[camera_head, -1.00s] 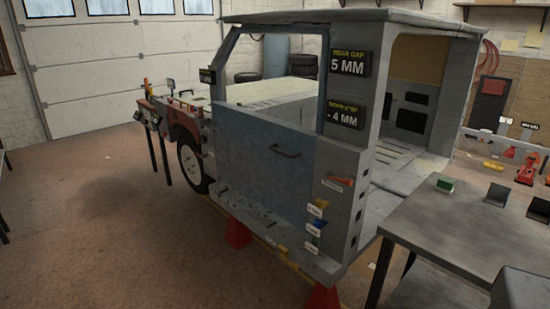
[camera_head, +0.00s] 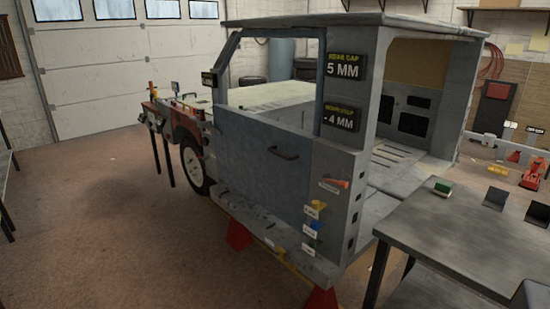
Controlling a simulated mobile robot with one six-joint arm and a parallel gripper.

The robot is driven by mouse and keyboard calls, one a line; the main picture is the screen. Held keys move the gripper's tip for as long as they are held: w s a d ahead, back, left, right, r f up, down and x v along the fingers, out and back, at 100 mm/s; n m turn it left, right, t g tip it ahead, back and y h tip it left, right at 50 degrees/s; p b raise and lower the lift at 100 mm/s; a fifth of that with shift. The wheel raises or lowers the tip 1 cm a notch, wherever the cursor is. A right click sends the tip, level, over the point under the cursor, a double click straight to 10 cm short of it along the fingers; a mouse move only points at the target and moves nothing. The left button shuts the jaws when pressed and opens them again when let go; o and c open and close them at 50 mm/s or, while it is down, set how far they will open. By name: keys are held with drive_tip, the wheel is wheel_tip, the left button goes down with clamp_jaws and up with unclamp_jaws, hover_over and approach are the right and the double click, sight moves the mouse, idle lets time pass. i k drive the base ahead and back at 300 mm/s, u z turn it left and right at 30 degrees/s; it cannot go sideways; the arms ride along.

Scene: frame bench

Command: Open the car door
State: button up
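The car door (camera_head: 255,165) is a grey-blue panel with an open window frame above it, set in the side of a grey vehicle cab (camera_head: 372,95). The door looks shut, lying in line with the cab side. A dark handle (camera_head: 283,154) sits near the door's upper rear part. My gripper is not in view.
The cab rests on red stands (camera_head: 238,235). A grey table (camera_head: 465,232) with small parts stands close at the right. A dark object (camera_head: 532,292) shows at the lower right corner. The floor (camera_head: 120,240) left of the door is clear.

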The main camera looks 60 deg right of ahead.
sight(267, 160)
drive_tip(key=z, duration=0.1)
drive_tip(key=i, duration=0.95)
drive_tip(key=u, duration=0.1)
